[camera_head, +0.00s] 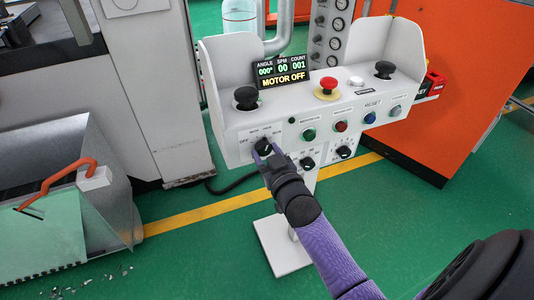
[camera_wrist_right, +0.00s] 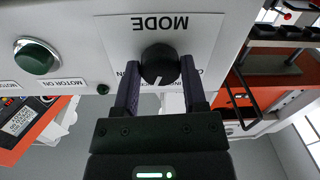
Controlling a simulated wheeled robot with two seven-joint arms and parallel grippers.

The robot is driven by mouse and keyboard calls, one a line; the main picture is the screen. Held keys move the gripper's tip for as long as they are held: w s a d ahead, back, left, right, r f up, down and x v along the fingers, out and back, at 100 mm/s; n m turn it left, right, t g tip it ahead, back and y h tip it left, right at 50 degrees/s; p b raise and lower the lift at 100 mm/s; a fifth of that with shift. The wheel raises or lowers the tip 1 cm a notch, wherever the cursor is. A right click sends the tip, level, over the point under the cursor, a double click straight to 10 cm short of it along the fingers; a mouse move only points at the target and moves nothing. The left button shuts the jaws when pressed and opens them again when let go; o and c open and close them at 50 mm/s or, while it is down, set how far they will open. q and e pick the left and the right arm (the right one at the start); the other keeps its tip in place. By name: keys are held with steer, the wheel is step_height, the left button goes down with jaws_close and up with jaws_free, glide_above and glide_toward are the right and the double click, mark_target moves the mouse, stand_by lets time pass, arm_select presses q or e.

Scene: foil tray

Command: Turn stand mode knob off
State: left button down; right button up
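The mode knob (camera_head: 263,146) is a round black knob with a white pointer mark, at the lower left of the white control panel's front face. An OFF label (camera_head: 243,140) is to its left in the head view. In the upside-down right wrist view the knob (camera_wrist_right: 160,65) sits under the MODE label, its mark at the lower edge. My right gripper (camera_head: 266,154) has a finger on each side of the knob; no gap shows between the fingers (camera_wrist_right: 160,83) and it. The fingers hide nearby labels. My left gripper is out of view.
Other panel controls include a red emergency button (camera_head: 327,86), a green button (camera_head: 309,134), a blue button (camera_head: 370,118) and two lower black knobs close to the right gripper. The display (camera_head: 282,72) reads MOTOR OFF. An orange cabinet (camera_head: 465,70) stands at right.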

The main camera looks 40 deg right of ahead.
jaws_close()
